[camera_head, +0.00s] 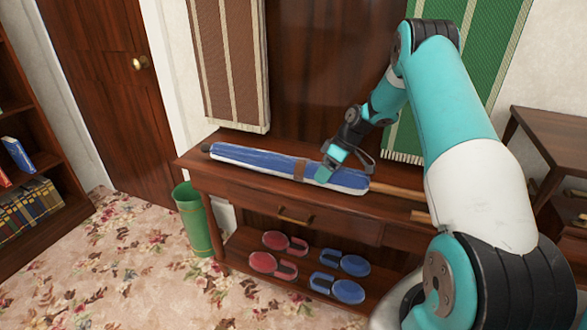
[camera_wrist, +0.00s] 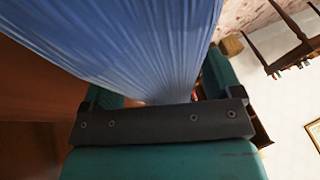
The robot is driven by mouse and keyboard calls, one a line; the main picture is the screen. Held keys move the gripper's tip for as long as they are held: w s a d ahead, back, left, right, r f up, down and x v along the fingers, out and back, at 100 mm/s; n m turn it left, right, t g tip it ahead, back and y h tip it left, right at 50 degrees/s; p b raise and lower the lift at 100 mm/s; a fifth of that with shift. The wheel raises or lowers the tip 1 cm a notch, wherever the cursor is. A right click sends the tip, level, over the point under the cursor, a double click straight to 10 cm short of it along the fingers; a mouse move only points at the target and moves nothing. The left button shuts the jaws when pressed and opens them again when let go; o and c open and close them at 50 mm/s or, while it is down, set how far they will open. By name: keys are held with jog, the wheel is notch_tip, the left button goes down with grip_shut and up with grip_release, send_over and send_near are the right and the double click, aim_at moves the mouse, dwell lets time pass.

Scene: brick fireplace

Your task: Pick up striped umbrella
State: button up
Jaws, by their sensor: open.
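The blue and white striped umbrella (camera_head: 245,160) lies folded along the top of a dark wooden console table (camera_head: 250,195). A brown strap goes round it, and a light wooden shaft reaches right, partly behind my arm. My gripper (camera_head: 328,172) is at the umbrella's right half, right of the strap. In the wrist view, blue pleated fabric of the umbrella (camera_wrist: 140,40) fills the upper middle, between the fingers of my gripper (camera_wrist: 160,88). The jaws are open, with fabric between them. Whether the fingers touch it, I cannot tell.
Red slippers (camera_head: 273,263) and blue slippers (camera_head: 338,287) lie on the table's lower shelf. A green bin (camera_head: 193,218) stands at its left end. A striped brown cloth (camera_head: 230,60) and a green one (camera_head: 495,40) hang behind. A bookshelf (camera_head: 50,180) is far left; floor between is clear.

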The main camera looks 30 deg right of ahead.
jog(key=shift+c, duration=0.5)
jog(key=c, duration=0.7)
jog(key=shift+c, duration=0.9)
jog(key=shift+r, duration=0.15)
